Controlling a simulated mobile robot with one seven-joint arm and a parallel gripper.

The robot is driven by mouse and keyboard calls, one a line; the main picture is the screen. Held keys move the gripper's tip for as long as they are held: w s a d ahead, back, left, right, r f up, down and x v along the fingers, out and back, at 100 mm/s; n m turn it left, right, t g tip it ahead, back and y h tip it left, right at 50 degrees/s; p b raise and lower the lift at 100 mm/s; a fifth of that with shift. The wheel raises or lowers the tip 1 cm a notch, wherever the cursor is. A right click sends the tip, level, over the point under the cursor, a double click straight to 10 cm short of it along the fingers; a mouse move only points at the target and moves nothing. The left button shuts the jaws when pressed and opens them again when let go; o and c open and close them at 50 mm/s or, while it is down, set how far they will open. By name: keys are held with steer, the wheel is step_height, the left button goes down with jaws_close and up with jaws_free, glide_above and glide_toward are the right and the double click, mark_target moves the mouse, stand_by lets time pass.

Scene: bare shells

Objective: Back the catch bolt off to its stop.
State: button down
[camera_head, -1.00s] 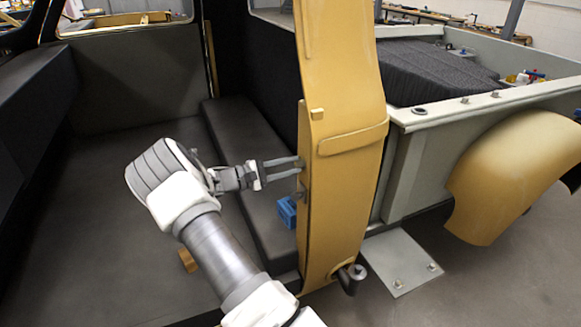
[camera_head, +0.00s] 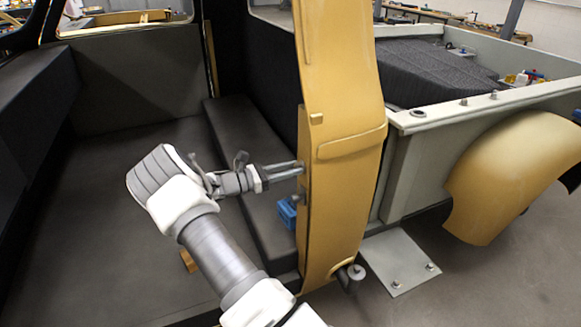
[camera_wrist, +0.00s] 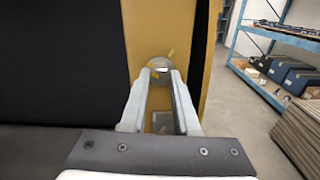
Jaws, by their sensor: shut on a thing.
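The catch bolt (camera_wrist: 160,66) shows in the wrist view as a round grey head with a pale slot, set in the edge of the yellow door pillar (camera_head: 340,190). My gripper (camera_head: 300,167) reaches the pillar's left edge from the left. In the wrist view my gripper (camera_wrist: 160,78) has one finger on each side of the bolt head and is shut on it. In the head view the bolt is hidden by the fingers. A small yellow mark lies at the head's upper right and another at its lower left.
A blue block (camera_head: 287,213) sits just below my gripper beside the pillar. A dark bench seat (camera_head: 243,150) runs behind the arm. A small wooden block (camera_head: 188,260) lies on the floor. A grey plate (camera_head: 398,262) lies right of the pillar. In the wrist view, blue shelving (camera_wrist: 270,60) stands at right.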

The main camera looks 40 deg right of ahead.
steer(key=shift+n+p, duration=1)
steer(key=shift+n, duration=2.7)
steer(key=c, duration=0.6)
jaws_free()
steer(key=shift+c, duration=0.2)
steer(key=b+v, duration=0.3)
steer(key=v, duration=1.4)
steer(key=shift+a, duration=0.2)
steer(key=shift+w+r, duration=0.1)
